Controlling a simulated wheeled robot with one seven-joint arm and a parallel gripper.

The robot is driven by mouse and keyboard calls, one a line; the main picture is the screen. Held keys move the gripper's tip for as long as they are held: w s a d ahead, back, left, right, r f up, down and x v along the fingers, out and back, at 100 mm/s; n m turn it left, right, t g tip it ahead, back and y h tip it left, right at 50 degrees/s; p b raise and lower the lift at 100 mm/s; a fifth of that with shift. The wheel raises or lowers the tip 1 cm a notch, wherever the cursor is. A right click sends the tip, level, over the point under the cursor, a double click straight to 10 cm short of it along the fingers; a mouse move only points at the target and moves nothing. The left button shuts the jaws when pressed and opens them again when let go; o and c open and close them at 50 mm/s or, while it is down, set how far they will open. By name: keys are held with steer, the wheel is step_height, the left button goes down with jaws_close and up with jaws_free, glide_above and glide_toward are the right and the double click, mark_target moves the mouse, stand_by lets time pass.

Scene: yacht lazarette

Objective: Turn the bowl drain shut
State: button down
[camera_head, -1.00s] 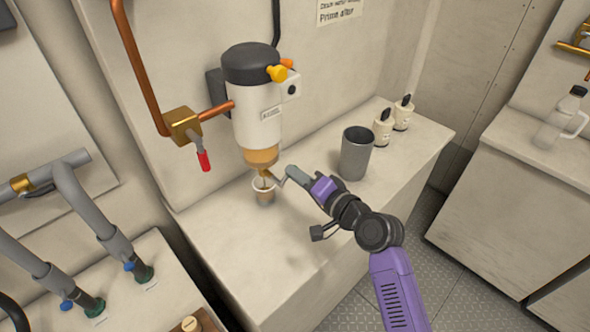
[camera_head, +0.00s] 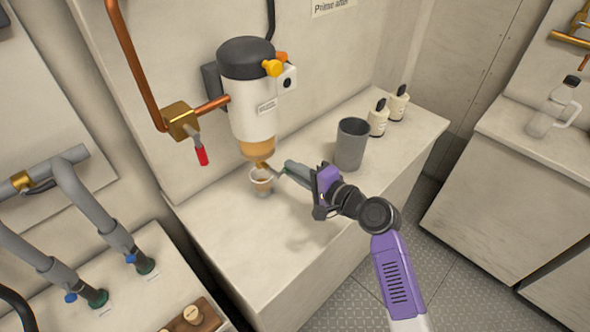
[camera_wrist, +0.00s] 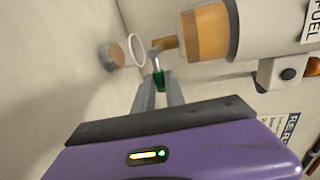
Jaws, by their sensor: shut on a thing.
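The fuel filter (camera_head: 254,100) is a white cylinder with a dark cap, fixed to the wall, with an amber bowl (camera_head: 257,148) at its bottom. In the wrist view the amber bowl (camera_wrist: 205,33) ends in a brass drain (camera_wrist: 166,43). A thin metal lever with a green end (camera_wrist: 159,79) comes off the drain. My gripper (camera_head: 287,169) reaches in from the right. In the wrist view my gripper (camera_wrist: 159,92) is shut on the green end. A small clear cup (camera_head: 261,184) stands on the bench below the drain, just left of the fingertips.
A grey open canister (camera_head: 351,146) and two small white bottles with dark tops stand on the bench (camera_head: 300,240) behind and right of my gripper. A brass valve with a red handle (camera_head: 201,156) hangs left of the filter. The bench front is clear.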

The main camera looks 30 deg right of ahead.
steer(key=shift+f, duration=0.1)
steer(key=c, duration=1.4)
jaws_free()
steer(key=b+v, duration=0.1)
steer(key=v, duration=0.7)
steer(key=shift+w, duration=0.1)
